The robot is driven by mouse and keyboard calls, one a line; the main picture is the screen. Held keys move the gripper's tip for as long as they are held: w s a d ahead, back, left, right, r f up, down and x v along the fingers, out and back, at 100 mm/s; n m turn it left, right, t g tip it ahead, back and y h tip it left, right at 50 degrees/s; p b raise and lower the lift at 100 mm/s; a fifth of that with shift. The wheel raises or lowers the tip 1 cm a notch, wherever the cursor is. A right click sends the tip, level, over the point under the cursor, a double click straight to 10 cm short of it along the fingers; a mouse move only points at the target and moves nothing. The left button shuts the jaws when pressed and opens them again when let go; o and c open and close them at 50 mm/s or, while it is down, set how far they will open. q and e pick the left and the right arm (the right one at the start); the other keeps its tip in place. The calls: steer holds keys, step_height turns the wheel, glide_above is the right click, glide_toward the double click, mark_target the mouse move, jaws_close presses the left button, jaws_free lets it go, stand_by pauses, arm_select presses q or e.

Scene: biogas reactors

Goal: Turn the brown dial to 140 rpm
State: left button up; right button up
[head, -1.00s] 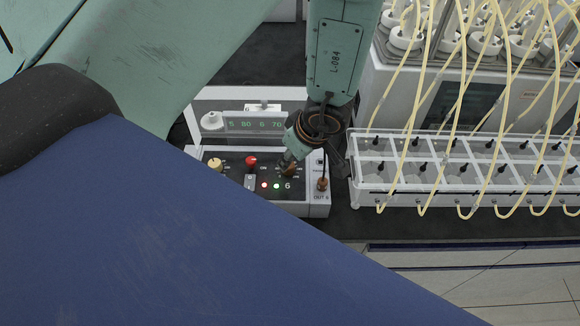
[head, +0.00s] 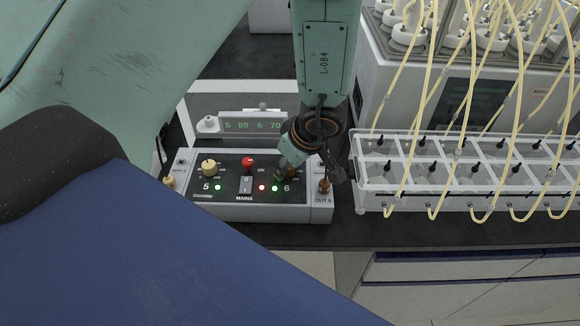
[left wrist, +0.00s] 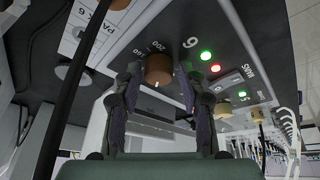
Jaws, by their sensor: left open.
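The brown dial (left wrist: 159,70) is on the dark panel beside the number 6 in the left wrist view. It lies between and just beyond the fingertips of my left gripper (left wrist: 160,78), which is open with a finger on either side. I cannot tell whether they touch it. In the head view my left gripper (head: 284,171) comes down onto the panel's right part and hides most of the dial. The display (head: 253,125) seems to read 5 80 6 70. A mark reading 200 shows beside the dial. My right gripper is in neither view.
The control box (head: 232,209) also has a cream dial (head: 209,168), a red knob (head: 248,163), a mains switch (head: 245,186) and lit lamps. A clear rack (head: 440,185) with yellow tubes stands close on the right. Dark bench shows in front of the box.

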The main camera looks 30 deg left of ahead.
arm_select(q)
steer(key=shift+a, duration=0.1)
steer(key=shift+w+a+f, duration=0.1)
steer(key=shift+w, duration=0.1)
steer(key=shift+c, duration=1.1)
jaws_close()
